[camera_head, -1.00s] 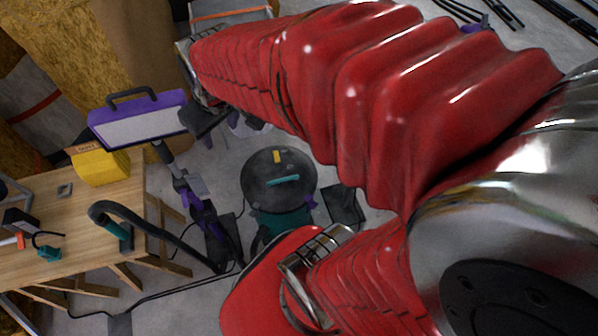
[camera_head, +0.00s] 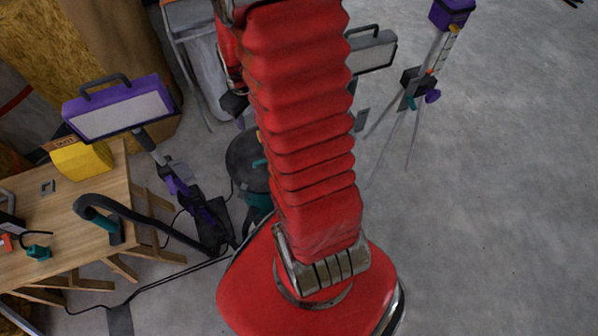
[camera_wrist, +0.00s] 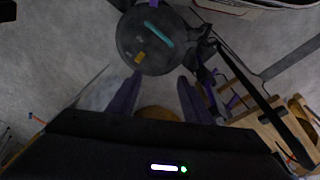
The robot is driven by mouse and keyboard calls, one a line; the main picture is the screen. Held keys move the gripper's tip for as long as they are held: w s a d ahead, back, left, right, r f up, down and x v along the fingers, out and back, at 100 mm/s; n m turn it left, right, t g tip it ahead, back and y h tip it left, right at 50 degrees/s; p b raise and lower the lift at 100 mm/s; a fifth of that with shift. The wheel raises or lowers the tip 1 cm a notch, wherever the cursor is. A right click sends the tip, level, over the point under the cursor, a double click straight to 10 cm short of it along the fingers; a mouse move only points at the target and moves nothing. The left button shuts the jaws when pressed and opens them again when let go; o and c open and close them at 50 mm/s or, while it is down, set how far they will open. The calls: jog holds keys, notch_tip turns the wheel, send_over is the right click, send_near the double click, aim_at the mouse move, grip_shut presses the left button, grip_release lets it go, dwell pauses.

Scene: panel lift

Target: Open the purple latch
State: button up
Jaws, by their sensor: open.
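The round dark vacuum lid (camera_wrist: 150,42) with a teal handle (camera_wrist: 160,30) and a yellow label fills the upper middle of the wrist view. A small purple piece (camera_wrist: 153,3), which looks like a latch, sits at the lid's far edge and is cut off by the frame. My gripper (camera_wrist: 160,78) is open and empty, its two fingers pointing at the lid's near edge, with the purple piece on the far side. In the head view, my red-sleeved arm hides much of the vacuum (camera_head: 247,160), and no latch is clear there.
A purple work light (camera_head: 120,107) on a stand and a wooden workbench (camera_head: 75,225) with a black hose (camera_head: 150,218) are left of the vacuum. A tripod (camera_head: 415,90) with a purple device stands at the upper right. The floor (camera_head: 500,220) on the right is clear.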

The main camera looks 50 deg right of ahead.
jog(key=s+d+f, duration=0.3)
jog(key=s+f, duration=0.1)
jog(key=f, duration=0.4)
jog(key=s+d+f+g, duration=0.1)
jog(key=s+d+f, duration=0.2)
jog(key=f, duration=0.6)
jog(key=s+d+f+g+y, duration=0.1)
jog(key=s+d+f, duration=0.1)
jog(key=s+f, duration=0.3)
notch_tip(320, 180, down, 4)
jog(key=shift+s+d+r, duration=0.2)
jog(key=shift+d, duration=0.2)
jog(key=shift+f, duration=6.85)
grip_shut()
